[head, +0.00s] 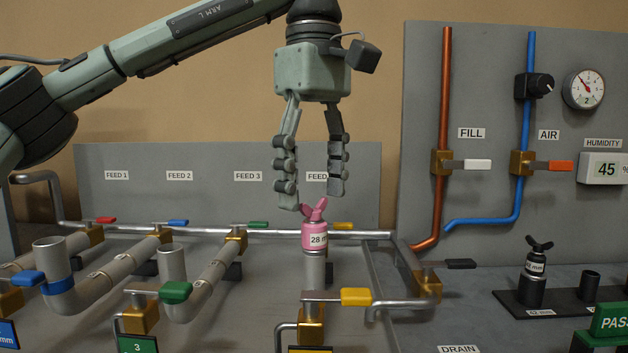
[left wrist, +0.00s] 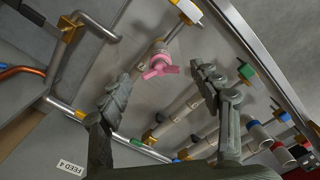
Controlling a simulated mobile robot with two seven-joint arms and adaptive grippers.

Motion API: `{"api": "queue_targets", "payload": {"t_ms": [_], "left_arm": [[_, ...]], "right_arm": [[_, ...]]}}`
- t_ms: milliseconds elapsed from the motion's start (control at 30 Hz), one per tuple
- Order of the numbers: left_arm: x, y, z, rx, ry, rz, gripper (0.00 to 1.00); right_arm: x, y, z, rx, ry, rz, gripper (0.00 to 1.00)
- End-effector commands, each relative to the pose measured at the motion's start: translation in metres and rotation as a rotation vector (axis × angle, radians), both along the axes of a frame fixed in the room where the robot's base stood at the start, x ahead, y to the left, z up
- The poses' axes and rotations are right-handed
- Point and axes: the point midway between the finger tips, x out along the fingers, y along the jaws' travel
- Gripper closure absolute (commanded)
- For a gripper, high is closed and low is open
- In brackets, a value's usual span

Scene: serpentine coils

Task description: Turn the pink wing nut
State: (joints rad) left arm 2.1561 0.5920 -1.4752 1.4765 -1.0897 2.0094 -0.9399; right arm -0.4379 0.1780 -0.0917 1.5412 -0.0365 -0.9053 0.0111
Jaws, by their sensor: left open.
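The pink wing nut (head: 314,209) sits on top of a pink cap (head: 315,236) labelled "28 mm", which stands upright on a grey pipe stub (head: 314,268). In the left wrist view the pink wing nut (left wrist: 160,69) shows beyond the fingertips, near the gap between them. My left gripper (head: 313,202) points down with its fingers spread, just above and around the height of the wing nut's top. It is open and empty; I cannot tell whether a fingertip touches a wing. My right gripper is not in view.
A yellow-handled valve (head: 356,297) stands in front of the stub. Green-handled (head: 176,292) and blue-handled (head: 28,278) valves stand left. A black wing nut (head: 539,244) tops another plug at right. The FEED panel (head: 225,205) rises behind.

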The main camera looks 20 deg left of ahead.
Motion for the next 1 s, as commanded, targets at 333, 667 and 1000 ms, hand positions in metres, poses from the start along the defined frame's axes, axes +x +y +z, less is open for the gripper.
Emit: {"api": "queue_targets", "payload": {"t_ms": [333,667,1000], "left_arm": [[0.0,0.0,0.03,0.002,-0.005,0.003,0.36],[0.0,0.0,0.098,0.003,-0.007,0.005,0.36],[0.0,0.0,0.119,0.001,0.0,0.0,0.36]], "right_arm": [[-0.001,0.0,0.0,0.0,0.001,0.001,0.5],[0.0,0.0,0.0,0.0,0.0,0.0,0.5],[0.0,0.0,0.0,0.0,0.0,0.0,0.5]]}}
